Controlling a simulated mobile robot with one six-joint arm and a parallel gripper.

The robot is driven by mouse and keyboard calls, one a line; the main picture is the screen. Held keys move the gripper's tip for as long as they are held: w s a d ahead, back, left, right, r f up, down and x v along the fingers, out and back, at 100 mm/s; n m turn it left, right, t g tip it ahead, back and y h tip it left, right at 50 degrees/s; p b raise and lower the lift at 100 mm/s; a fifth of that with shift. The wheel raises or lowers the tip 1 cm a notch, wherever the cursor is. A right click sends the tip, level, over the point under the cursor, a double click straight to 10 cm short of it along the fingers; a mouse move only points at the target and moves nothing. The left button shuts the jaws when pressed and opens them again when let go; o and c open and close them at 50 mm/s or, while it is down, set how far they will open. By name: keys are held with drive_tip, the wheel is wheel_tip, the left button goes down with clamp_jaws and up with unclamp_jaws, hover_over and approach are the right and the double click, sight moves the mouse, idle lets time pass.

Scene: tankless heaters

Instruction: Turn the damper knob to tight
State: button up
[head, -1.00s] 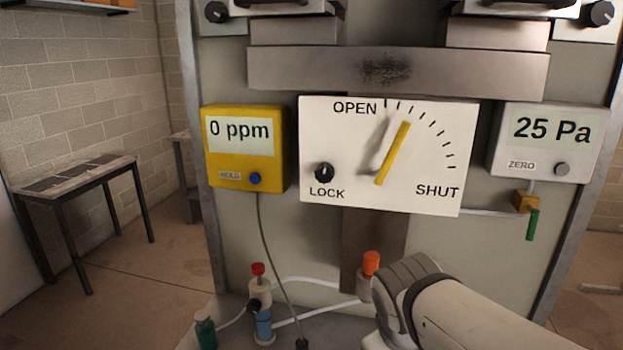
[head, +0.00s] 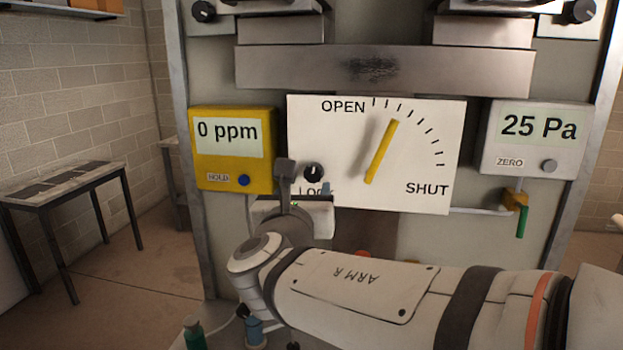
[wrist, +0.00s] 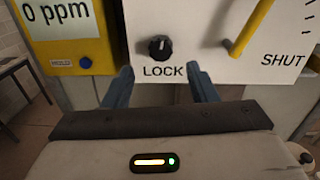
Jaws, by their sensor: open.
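The damper panel (head: 425,165) is white, with a yellow lever (head: 381,151) leaning up and slightly right, nearer OPEN than SHUT. A small black knob (head: 313,172) sits at its lower left above the word LOCK, which my gripper partly covers in the head view. The knob (wrist: 159,48) shows clear in the wrist view, its pale mark pointing up. My gripper (wrist: 165,82) is open, its two blue-grey fingers either side of the LOCK label, below and in front of the knob. Nothing is between them.
A yellow meter (head: 233,150) reading 0 ppm, with a blue button, is left of the panel. A white gauge (head: 535,140) reading 25 Pa is right, with a green-handled valve (head: 522,221) below. A side table (head: 65,185) stands far left.

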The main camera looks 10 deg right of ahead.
sight(313, 175)
drive_tip(key=p+x, duration=0.1)
drive_tip(key=x, duration=0.6)
drive_tip(key=shift+w+d, duration=0.1)
drive_tip(key=shift+w, duration=0.05)
drive_tip(key=c, duration=1)
drive_tip(key=shift+f, duration=0.1)
